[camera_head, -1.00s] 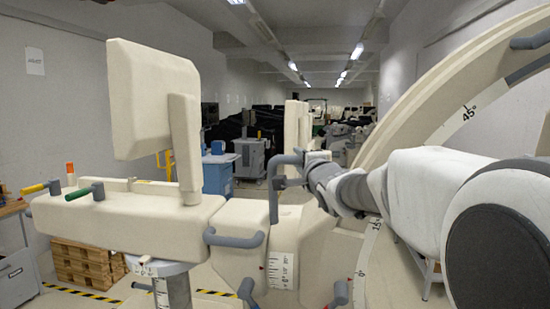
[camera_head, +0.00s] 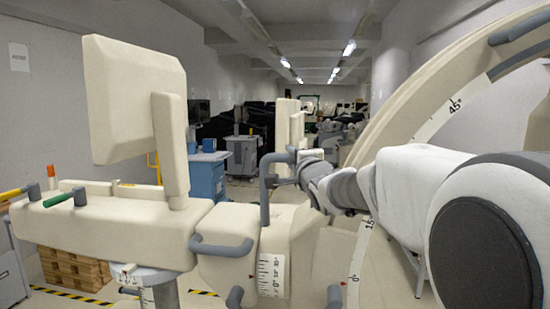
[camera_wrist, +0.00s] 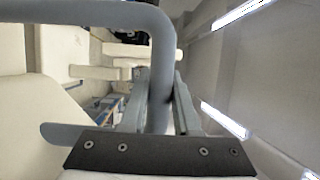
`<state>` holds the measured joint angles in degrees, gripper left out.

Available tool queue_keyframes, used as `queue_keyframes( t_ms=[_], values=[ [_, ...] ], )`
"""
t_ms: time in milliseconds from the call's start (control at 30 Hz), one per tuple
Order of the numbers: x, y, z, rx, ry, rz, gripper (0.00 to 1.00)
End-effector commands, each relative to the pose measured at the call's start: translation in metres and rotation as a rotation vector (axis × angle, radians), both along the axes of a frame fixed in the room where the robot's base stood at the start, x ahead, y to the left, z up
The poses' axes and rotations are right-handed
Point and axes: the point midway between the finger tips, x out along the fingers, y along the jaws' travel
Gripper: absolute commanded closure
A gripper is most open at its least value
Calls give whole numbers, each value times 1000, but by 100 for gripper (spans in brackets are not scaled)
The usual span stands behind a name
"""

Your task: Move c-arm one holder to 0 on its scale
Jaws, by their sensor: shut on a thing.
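The c-arm's cream holder block (camera_head: 225,272) stands left of the large cream arc (camera_head: 400,125). A grey bent handle (camera_head: 266,190) rises from the block. My gripper (camera_head: 287,165) is shut on this handle; in the wrist view the grey bar (camera_wrist: 162,75) passes between my two fingers (camera_wrist: 160,105). A white scale (camera_head: 271,277) with a 0° mark is on the block's front, with a small red pointer at its left. The exact reading is too small to tell. The arc carries its own degree scale (camera_head: 365,225) with 0°, 15° and 45°, and a red pointer near 0°.
A cream horizontal arm (camera_head: 110,232) with a panel (camera_head: 135,100), green and yellow handles extends left on a column. A blue cabinet (camera_head: 207,177) and a grey cart (camera_head: 243,157) stand behind. Wooden pallets (camera_head: 75,268) are at lower left. The aisle beyond has some open floor.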

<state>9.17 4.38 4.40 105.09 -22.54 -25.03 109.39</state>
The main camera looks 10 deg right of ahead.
Motion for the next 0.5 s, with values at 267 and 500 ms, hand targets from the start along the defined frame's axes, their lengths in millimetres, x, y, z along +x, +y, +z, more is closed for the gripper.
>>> queue_keyframes(
  t_ms=[267, 500],
  values=[
    [-1, -2, 0, -1, 0, -4, 49],
    [0, -1, -1, 0, 3, -1, 40]
  ],
)
